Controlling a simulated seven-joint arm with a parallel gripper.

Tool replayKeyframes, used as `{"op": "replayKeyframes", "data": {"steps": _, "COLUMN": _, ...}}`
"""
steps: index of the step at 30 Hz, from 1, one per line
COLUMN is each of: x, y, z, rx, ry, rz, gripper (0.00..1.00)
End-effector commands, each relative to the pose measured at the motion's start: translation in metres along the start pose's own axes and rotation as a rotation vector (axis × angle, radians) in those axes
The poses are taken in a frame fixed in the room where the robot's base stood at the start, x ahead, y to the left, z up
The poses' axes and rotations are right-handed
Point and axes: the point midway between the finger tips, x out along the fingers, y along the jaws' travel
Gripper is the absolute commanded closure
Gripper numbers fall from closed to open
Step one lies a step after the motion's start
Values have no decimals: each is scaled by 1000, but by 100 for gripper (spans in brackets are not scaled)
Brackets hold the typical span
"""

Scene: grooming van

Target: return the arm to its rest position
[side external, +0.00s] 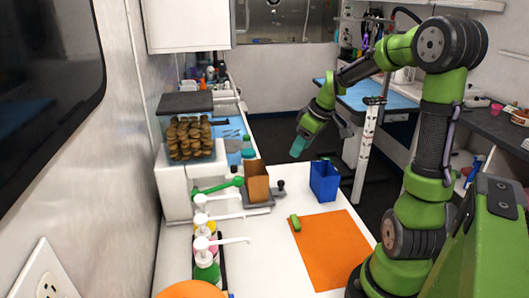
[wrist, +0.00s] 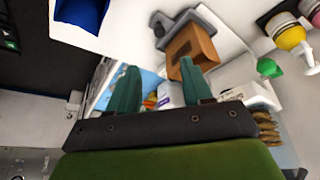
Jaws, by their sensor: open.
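My gripper (side external: 298,146) hangs in the air over the far edge of the white counter (side external: 215,240) in the side view, above and behind the blue box. My arm is bent, with its forearm reaching left from the raised elbow. In the wrist view my gripper (wrist: 160,85) shows two teal fingers spread apart with nothing held between them. The counter's edge and a brown box (wrist: 190,45) lie beyond the fingers there.
An open blue box (side external: 324,181), the brown box (side external: 257,182), an orange mat (side external: 330,248) with a small green object (side external: 295,223), and several pump bottles (side external: 206,255) stand on the counter. A jar of biscuits (side external: 190,137) is at left. A blue-topped table (side external: 375,96) stands behind.

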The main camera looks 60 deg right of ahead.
Motion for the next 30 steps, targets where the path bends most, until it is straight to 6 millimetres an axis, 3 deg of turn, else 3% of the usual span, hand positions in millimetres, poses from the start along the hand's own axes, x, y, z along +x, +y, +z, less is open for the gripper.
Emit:
{"op": "replayKeyframes", "data": {"steps": 6, "x": -19, "y": 0, "z": 0, "rx": -1, "ry": 0, "rz": 1, "gripper": 50}}
{"op": "replayKeyframes", "data": {"steps": 17, "x": -20, "y": 0, "z": 0, "rx": 7, "ry": 0, "rz": 0, "gripper": 50}}
{"op": "replayKeyframes", "data": {"steps": 24, "x": -17, "y": -2, "z": 12, "rx": 236, "ry": -20, "rz": 8, "gripper": 50}}
{"op": "replayKeyframes", "data": {"steps": 30, "x": -28, "y": -43, "z": 19, "rx": 442, "ry": -15, "rz": 42, "gripper": 50}}
